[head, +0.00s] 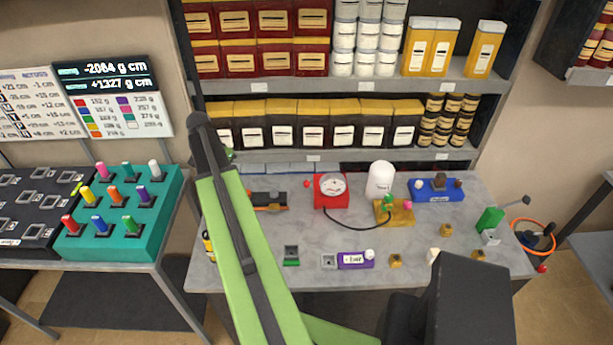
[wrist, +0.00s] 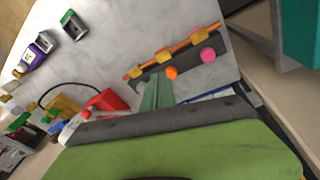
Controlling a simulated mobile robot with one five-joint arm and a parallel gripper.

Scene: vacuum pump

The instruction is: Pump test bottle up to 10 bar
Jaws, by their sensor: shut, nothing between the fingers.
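The white test bottle (head: 380,180) stands upright at the back of the grey table. To its left is a red box with a round gauge (head: 331,190); its red side shows in the wrist view (wrist: 105,102). A black hose (head: 352,226) runs from the gauge to a yellow block (head: 394,213) with green and pink knobs. A purple block (head: 355,260) marked with a bar value lies at the front. My gripper (wrist: 157,86) is shut and empty, close to a black rail with an orange rod (wrist: 172,54); in the head view my arm hides it.
A blue block (head: 437,189) with knobs stands at the back right. Several small blocks and a green part (head: 490,220) lie to the right. A teal rack (head: 120,215) stands on the left table. Shelves of jars and boxes rise behind. The table's middle is fairly clear.

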